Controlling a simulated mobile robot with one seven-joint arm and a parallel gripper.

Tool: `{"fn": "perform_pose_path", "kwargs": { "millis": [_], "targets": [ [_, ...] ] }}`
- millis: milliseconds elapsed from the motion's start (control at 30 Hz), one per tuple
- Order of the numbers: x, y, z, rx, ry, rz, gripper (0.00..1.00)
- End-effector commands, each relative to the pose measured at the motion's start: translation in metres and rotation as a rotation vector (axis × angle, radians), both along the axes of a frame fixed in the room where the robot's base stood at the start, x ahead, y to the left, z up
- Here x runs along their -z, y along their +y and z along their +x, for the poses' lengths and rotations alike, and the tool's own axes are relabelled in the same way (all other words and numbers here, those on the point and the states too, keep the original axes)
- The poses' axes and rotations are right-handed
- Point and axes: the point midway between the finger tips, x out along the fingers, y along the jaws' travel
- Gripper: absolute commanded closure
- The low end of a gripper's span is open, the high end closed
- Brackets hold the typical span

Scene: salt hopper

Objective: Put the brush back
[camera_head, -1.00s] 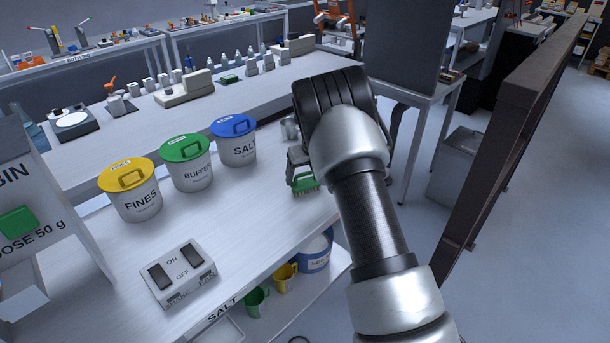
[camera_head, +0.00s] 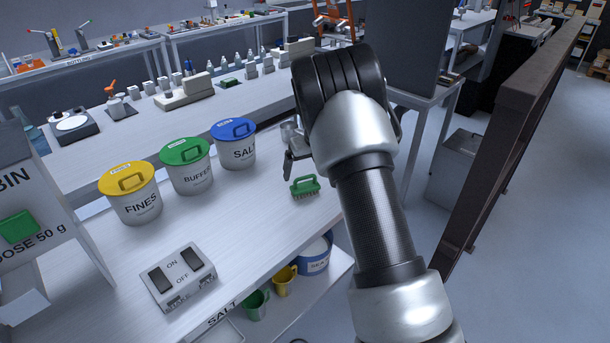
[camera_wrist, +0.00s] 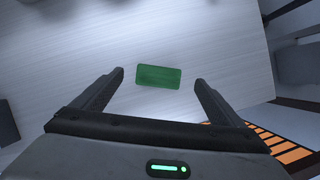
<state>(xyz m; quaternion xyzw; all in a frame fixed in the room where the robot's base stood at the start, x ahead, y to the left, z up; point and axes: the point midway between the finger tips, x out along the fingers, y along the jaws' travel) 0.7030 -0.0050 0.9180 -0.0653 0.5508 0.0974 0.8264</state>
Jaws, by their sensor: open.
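The green brush (camera_head: 305,187) rests bristles down on the light bench top, right of the blue-lidded SALT tub. In the wrist view the brush (camera_wrist: 158,77) shows as a green block lying between and a little beyond my fingertips, touching neither. My gripper (camera_wrist: 160,78) is open and empty. In the head view my gripper (camera_head: 291,154) is just behind and above the brush, partly hidden by my arm.
Tubs labelled FINES (camera_head: 136,200), BUFFER (camera_head: 190,172) and SALT (camera_head: 237,151) stand left of the brush. An ON/OFF switch box (camera_head: 180,278) is at the front. Green and yellow jugs (camera_head: 284,282) and a blue-rimmed bucket (camera_head: 314,258) sit on the lower shelf.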

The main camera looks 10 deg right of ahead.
Motion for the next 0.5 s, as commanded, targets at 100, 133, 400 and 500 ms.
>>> {"fn": "perform_pose_path", "kwargs": {
  "millis": [100, 133, 400, 500],
  "targets": [
    [-0.027, -0.001, -0.01, -0.001, -0.002, 0.0, 0.08],
    [-0.031, -0.002, -0.012, -0.001, -0.001, 0.001, 0.08],
    [-0.061, -0.006, -0.025, -0.007, -0.001, -0.001, 0.08],
    [-0.08, -0.005, -0.035, -0.076, -0.014, -0.019, 0.08]
  ]
}}
